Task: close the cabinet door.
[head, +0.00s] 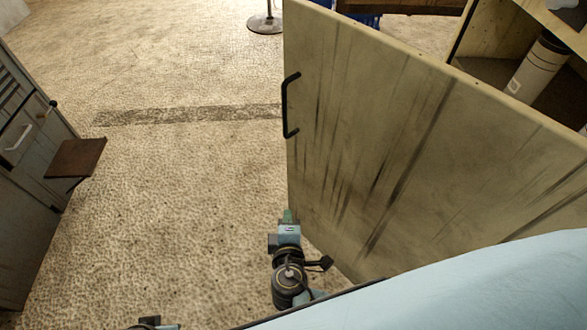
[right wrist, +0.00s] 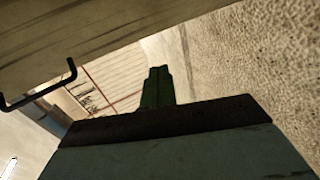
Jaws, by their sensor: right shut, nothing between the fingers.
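The cabinet door (head: 400,140) stands open, a worn tan panel across the right half of the head view. Its black bar handle (head: 287,105) is near the free left edge. The cabinet (head: 470,35) shows behind it at upper right, with its open interior. My right gripper (head: 289,215) is shut and empty, beside the lower part of the door's free edge. Contact with the door cannot be told. In the right wrist view, its green fingers (right wrist: 157,88) are together, and the door (right wrist: 90,35) with its handle (right wrist: 70,72) is at upper left.
A white cylindrical container (head: 538,68) stands inside the cabinet. A grey drawer unit (head: 25,190) with a brown side shelf (head: 76,157) is at left. A round metal stand base (head: 265,24) is at the back. The floor between is clear.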

